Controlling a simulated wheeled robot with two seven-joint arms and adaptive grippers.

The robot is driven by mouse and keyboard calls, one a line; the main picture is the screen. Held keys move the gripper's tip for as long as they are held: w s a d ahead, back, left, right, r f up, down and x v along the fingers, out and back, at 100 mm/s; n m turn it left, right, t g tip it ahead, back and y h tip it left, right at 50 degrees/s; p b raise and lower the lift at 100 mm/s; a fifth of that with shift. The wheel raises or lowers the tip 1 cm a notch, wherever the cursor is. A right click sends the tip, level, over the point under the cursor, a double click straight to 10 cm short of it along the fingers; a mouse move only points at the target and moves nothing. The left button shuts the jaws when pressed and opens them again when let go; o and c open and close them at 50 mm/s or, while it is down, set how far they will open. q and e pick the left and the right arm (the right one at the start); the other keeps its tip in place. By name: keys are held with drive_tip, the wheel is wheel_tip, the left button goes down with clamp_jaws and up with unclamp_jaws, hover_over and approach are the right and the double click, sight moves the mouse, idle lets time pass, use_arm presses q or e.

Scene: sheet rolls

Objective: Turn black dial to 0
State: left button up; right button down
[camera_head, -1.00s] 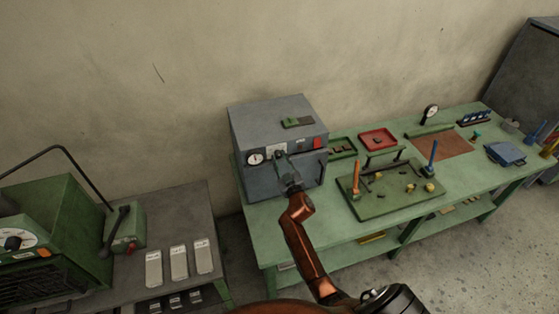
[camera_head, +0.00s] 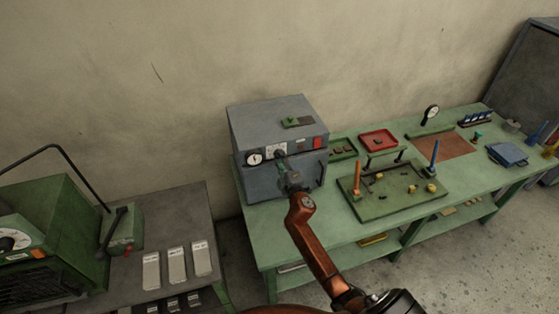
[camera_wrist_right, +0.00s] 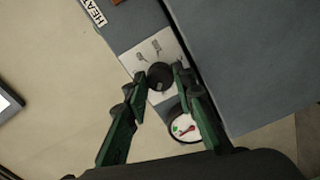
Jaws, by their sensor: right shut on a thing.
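The black dial (camera_wrist_right: 160,76) is a round knob on a pale plate on the front of a grey box (camera_head: 270,128). In the right wrist view it sits between the fingertips of my right gripper (camera_wrist_right: 159,75), which is shut on it. The dial's pointer and the 0 mark cannot be read. In the head view my right gripper (camera_head: 283,164) reaches up to the box front and covers part of the panel. My left gripper is not in view.
A round gauge (camera_head: 254,159) is beside the dial, and a red switch (camera_head: 318,142) is at the box's right. The box stands on a green bench (camera_head: 330,225). Right of it are a red tray (camera_head: 378,138) and a green fixture plate (camera_head: 385,207) with upright handles.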

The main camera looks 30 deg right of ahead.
drive_tip(key=shift+n+p, duration=0.4)
drive_tip(key=shift+n, duration=6)
drive_tip(key=c, duration=1.6)
unclamp_jaws()
